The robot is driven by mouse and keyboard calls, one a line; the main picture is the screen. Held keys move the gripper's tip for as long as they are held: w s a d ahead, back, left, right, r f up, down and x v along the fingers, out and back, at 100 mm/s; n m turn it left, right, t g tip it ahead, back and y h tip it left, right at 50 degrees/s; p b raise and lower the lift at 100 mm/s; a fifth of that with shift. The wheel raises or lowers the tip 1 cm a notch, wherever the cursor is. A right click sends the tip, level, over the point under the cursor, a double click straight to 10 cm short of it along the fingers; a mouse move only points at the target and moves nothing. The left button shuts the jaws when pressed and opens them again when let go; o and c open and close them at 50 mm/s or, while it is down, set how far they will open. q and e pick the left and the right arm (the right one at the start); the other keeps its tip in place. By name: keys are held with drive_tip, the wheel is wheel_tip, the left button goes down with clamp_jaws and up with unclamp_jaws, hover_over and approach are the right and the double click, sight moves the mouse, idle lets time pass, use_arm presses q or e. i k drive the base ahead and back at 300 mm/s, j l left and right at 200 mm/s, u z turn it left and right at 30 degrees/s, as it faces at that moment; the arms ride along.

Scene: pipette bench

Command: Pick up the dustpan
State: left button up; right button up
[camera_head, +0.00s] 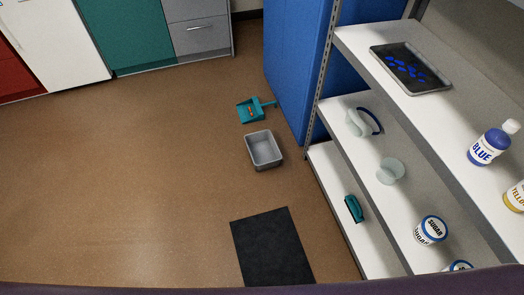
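A teal dustpan (251,111) lies on the brown floor near the blue cabinet, with its handle pointing right toward the cabinet. Something small and orange-brown shows in its pan, too small to make out. Neither of my grippers is in the head view.
A grey bin (264,149) stands on the floor just below the dustpan. A black mat (272,247) lies nearer. White shelves (345,235) with jars, bottles and a teal brush-like item (354,209) fill the right. The blue cabinet (296,65) stands behind. The floor on the left is clear.

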sight(244, 113)
drive_tip(key=j+u, duration=0.1)
drive_tip(key=u, duration=0.9)
drive_tip(key=i+l, duration=0.1)
drive_tip(key=i, duration=4.1)
drive_tip(key=i+j+z, duration=0.15)
drive_tip(key=i, duration=0.4)
drive_tip(key=i+j, duration=0.1)
drive_tip(key=i, duration=0.5)
drive_tip(key=i+z, duration=0.15)
drive_tip(key=z, duration=1.75)
